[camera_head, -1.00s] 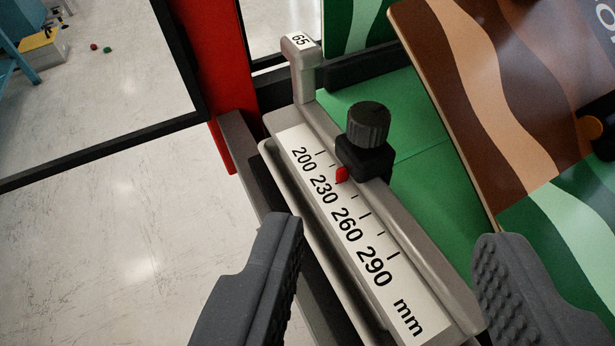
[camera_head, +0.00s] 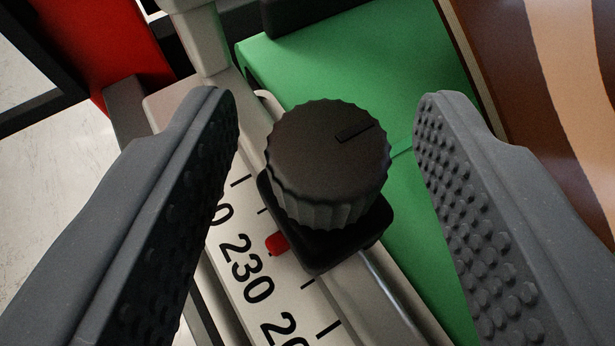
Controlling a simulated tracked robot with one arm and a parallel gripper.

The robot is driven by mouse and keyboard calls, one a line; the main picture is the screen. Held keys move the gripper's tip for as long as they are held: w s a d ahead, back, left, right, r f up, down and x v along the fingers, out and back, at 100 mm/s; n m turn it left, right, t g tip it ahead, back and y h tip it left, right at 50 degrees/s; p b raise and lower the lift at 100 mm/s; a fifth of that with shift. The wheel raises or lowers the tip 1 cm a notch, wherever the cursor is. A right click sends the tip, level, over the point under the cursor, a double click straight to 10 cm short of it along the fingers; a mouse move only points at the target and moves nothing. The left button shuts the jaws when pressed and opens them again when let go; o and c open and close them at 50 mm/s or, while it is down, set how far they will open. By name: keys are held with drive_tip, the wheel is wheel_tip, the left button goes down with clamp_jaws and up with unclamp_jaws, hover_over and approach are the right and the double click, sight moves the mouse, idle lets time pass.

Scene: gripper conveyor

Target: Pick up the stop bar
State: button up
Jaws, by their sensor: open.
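The pale grey bar (camera_head: 390,290) runs diagonally up to the left under my gripper, with a white millimetre scale (camera_head: 235,215) along it. I cannot tell for sure whether this whole bar is the stop bar. A ribbed black knob (camera_head: 328,160) sits on a black block on the bar. A red pointer (camera_head: 277,243) on the block lies beside the 230 mark. An upright grey post (camera_head: 205,40) stands at the bar's far end, its top cut off. My gripper (camera_head: 325,98) is open, its studded fingers on either side of the knob, with gaps on both sides.
A green surface (camera_head: 330,75) lies behind and right of the bar. A brown striped panel (camera_head: 500,60) rises close beyond the right finger. A red upright (camera_head: 115,45) and a dark frame stand at the upper left, above the pale floor (camera_head: 25,175).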

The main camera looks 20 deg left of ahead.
drive_tip(key=shift+x, duration=1)
clamp_jaws()
drive_tip(key=shift+r, duration=0.1)
